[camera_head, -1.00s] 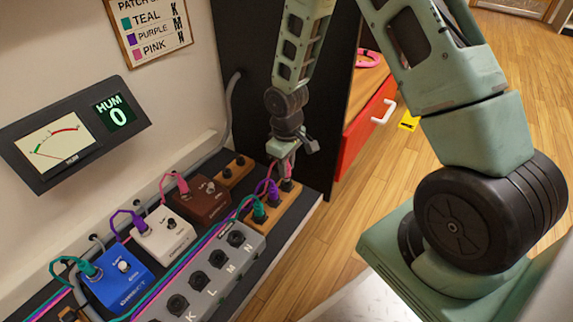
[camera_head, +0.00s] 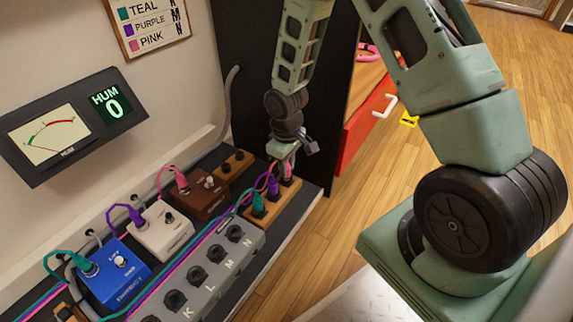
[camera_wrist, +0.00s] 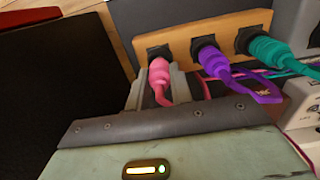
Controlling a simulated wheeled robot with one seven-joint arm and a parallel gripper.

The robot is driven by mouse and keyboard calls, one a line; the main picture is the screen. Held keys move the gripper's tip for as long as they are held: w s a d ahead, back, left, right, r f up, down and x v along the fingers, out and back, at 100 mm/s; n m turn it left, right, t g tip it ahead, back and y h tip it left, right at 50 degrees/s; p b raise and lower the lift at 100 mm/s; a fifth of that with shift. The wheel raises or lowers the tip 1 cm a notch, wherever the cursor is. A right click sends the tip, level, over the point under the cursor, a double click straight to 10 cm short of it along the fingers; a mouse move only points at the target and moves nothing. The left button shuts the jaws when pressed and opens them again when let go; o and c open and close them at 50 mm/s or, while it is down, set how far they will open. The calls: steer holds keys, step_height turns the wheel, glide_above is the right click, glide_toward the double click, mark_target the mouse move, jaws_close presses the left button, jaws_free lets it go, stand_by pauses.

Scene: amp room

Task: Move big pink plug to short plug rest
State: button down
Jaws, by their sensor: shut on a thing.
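The big pink plug (camera_wrist: 159,75) sits at one end of a row of three plugs in a longer wooden rest (camera_wrist: 220,25). A purple plug (camera_wrist: 212,62) and a teal plug (camera_wrist: 262,46) stand beside it. My gripper (camera_wrist: 160,88) is shut on the pink plug, with one finger on each side and the pink cable trailing back between them. In the head view my gripper (camera_head: 284,158) is over the right end of that rest. A shorter wooden rest (camera_head: 234,164) with dark sockets lies behind it, with no plug visible in it.
Brown (camera_head: 199,193), white (camera_head: 162,233) and blue (camera_head: 113,272) pedals line the bench. A grey socket strip (camera_head: 210,275) marked K, L, M, N runs in front. Several cables cross between. A black panel (camera_head: 250,80) rises behind my gripper.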

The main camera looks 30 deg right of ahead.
steer(key=c, duration=1.2)
jaws_free()
steer(key=shift+o, duration=0.2)
step_height(320, 180, up, 17)
steer(key=p, duration=1)
steer(key=shift+r, duration=0.2)
